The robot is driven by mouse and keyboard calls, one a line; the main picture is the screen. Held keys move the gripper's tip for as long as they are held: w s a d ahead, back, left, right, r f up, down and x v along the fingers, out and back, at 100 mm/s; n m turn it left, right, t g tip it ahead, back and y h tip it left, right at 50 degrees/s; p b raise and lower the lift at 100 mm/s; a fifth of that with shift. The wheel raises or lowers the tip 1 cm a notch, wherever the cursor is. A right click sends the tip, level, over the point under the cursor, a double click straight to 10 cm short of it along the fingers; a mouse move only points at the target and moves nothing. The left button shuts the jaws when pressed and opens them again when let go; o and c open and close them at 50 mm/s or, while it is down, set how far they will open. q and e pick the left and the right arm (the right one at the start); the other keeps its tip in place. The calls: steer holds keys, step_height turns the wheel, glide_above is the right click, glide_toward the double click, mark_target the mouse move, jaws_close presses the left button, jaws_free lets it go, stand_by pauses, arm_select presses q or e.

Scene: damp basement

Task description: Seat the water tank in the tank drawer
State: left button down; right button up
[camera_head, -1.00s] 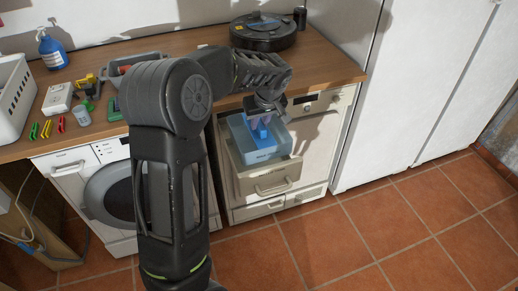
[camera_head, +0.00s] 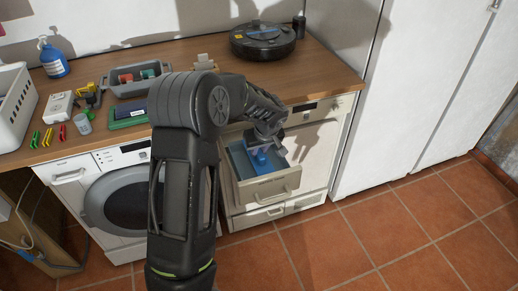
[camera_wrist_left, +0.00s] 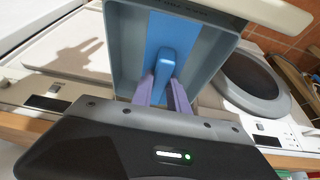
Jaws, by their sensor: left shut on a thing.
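The water tank (camera_head: 254,162) is a blue box sitting low inside the open tank drawer (camera_head: 270,188), which is pulled out of the cream dryer-like machine. In the left wrist view the tank's blue top (camera_wrist_left: 187,37) and raised blue handle (camera_wrist_left: 165,62) show, with the cream drawer front (camera_wrist_left: 262,10) beyond. My left gripper (camera_head: 264,146) reaches down from above, and its purple fingers (camera_wrist_left: 162,92) are shut on the handle. The fingers hide part of the handle. I cannot tell whether the tank rests fully on the drawer floor. My right gripper is not in view.
A wooden worktop (camera_head: 200,70) runs above the machines, with a robot vacuum (camera_head: 263,40), a grey bin (camera_head: 135,80) and a blue bottle (camera_head: 53,58). A washing machine (camera_head: 120,200) stands to the left, white cabinets (camera_head: 420,90) to the right. The tiled floor in front is clear.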

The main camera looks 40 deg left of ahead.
arm_select(q)
steer(key=shift+f, duration=0.1)
steer(key=c, duration=1.3)
jaws_free()
steer(key=shift+r, duration=0.25)
steer(key=shift+d+r, duration=0.1)
steer(key=shift+r, duration=0.2)
steer(key=b+v, duration=0.1)
steer(key=v, duration=1)
steer(key=shift+s, duration=0.2)
